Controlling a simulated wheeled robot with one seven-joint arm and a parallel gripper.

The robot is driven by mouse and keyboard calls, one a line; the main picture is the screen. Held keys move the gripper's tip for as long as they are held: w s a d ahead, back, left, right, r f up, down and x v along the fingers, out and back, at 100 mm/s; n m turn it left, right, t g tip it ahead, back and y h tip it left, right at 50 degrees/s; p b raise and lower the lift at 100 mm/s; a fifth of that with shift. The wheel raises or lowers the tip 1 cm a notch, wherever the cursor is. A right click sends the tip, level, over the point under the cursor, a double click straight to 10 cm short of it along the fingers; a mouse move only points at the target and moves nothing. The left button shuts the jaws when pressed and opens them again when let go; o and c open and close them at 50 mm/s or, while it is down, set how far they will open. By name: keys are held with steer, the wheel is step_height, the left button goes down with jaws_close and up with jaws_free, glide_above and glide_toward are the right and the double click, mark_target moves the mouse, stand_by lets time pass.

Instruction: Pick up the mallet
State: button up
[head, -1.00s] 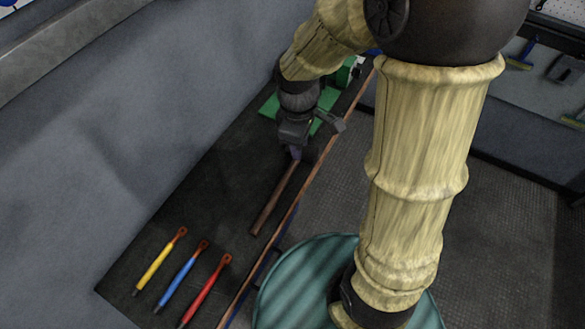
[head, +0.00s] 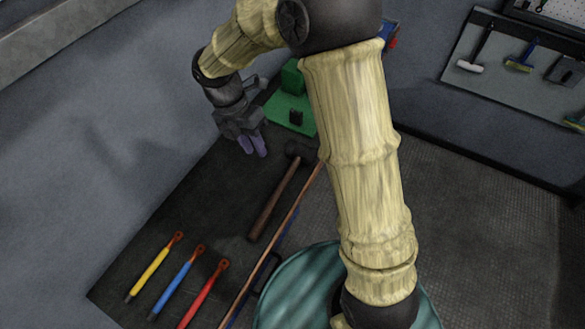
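The mallet (head: 274,202) lies on the dark bench top in the head view, to the right of the coloured tools. Its brown wooden handle points toward the lower left, and its dark head (head: 299,149) is at the upper right end. My gripper (head: 253,146) is above the bench, to the left of the mallet head and apart from it. Its two purple-grey fingertips point down and look close together. Nothing shows between them, but I cannot tell whether they are open or shut.
Yellow (head: 154,268), blue (head: 176,282) and red (head: 204,294) tools lie at the near end of the bench (head: 215,215). A green block-like fixture (head: 291,108) stands at the far end. A wall rises along the bench's left side. Other tools hang on a board (head: 500,62) at upper right.

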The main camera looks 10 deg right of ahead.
steer(key=p, duration=0.2)
glide_above(278, 189)
steer(key=a, duration=0.2)
steer(key=f, duration=1.1)
steer(key=shift+w+d, duration=0.1)
steer(key=shift+w, duration=0.2)
steer(key=shift+f, duration=0.25)
steer(key=shift+s, duration=0.15)
steer(key=shift+w+p+x, duration=0.2)
steer(key=shift+p+x, duration=0.25)
steer(key=shift+x, duration=0.85)
steer(key=shift+w+p+x, duration=0.2)
steer(key=shift+p+x, duration=0.2)
steer(key=shift+x, duration=0.9)
steer(key=shift+d, duration=0.15)
jaws_close()
